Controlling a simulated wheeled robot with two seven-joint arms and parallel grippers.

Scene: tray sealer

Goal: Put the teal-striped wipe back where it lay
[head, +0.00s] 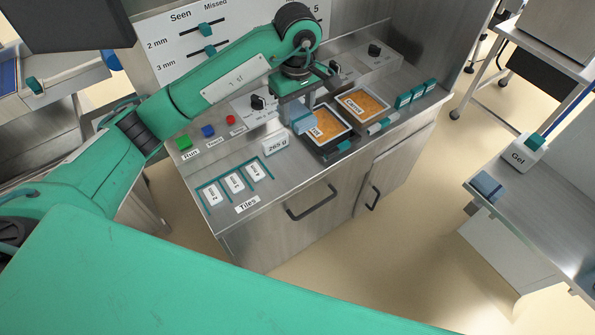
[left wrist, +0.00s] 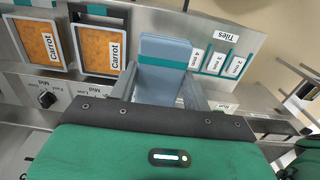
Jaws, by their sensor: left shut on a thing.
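The teal-striped wipe (left wrist: 165,72) is a folded pale blue-grey cloth with a teal band across it. My left gripper (left wrist: 160,84) is shut on it in the left wrist view. In the head view, my left gripper (head: 298,108) points down over the steel counter, with the wipe (head: 303,124) below it, beside the nearer carrot tray (head: 347,131). I cannot tell whether the wipe touches the tray or the counter. Another blue wipe (head: 487,186) with a darker stripe lies on the side table at right. My right gripper is not in view.
A second carrot tray (head: 384,100) sits behind the nearer one. White tiles (head: 235,183), a 265 g display (head: 276,143) and green, blue and red buttons (head: 208,131) are on the counter.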

